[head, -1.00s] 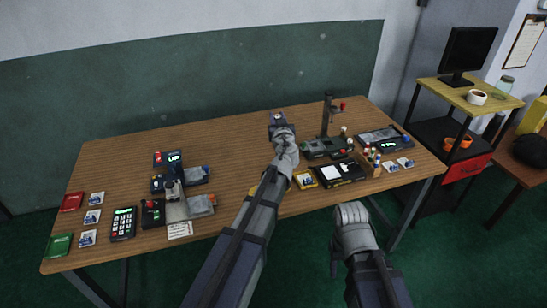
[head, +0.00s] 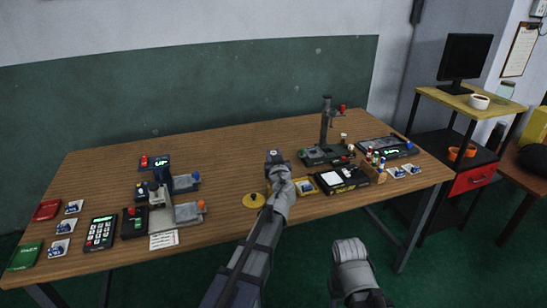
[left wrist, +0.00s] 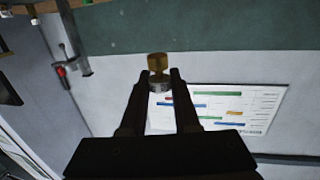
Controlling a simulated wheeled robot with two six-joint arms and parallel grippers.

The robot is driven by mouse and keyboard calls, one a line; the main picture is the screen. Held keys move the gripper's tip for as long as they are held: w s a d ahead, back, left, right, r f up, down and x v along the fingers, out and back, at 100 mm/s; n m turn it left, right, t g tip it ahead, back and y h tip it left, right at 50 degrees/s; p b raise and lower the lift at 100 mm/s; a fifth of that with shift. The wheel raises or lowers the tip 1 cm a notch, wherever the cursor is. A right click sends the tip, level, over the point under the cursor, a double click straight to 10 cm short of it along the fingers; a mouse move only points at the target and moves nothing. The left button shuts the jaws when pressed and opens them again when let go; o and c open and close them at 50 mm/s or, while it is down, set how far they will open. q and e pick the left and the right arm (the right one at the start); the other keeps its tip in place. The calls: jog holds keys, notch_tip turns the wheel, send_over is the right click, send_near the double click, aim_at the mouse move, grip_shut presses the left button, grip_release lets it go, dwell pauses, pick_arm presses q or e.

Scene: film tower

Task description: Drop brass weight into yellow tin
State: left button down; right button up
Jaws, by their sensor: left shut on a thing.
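A small brass weight (left wrist: 157,61) with a flared top and a silvery lower part is held between the two fingertips of my left gripper (left wrist: 159,84) in the left wrist view. In the head view my left gripper (head: 274,157) is above the middle of the table; the weight cannot be made out there. A flat round yellow thing with a dark spot, seemingly the yellow tin (head: 253,201), lies on the table just left of my left forearm, partly hidden by it. My right gripper (head: 351,250) hangs in front of the table; its jaws cannot be made out.
The wooden table (head: 230,150) has a keypad (head: 101,232) and small devices at left. A stand (head: 326,125), a black tray (head: 342,179) and small bottles are at right. A yellow-edged card (head: 306,187) lies right of my left wrist. The back middle is clear.

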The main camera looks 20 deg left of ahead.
pick_arm(q)
notch_tip(320, 180, down, 6)
jog(key=b, duration=0.5)
jog(key=shift+r, duration=0.15)
jog(key=shift+r, duration=0.1)
jog(key=c, duration=0.6)
grip_release()
jog(key=shift+o, duration=0.2)
jog(key=v, duration=0.7)
jog(key=shift+s, duration=0.4)
jog(key=shift+d, duration=0.15)
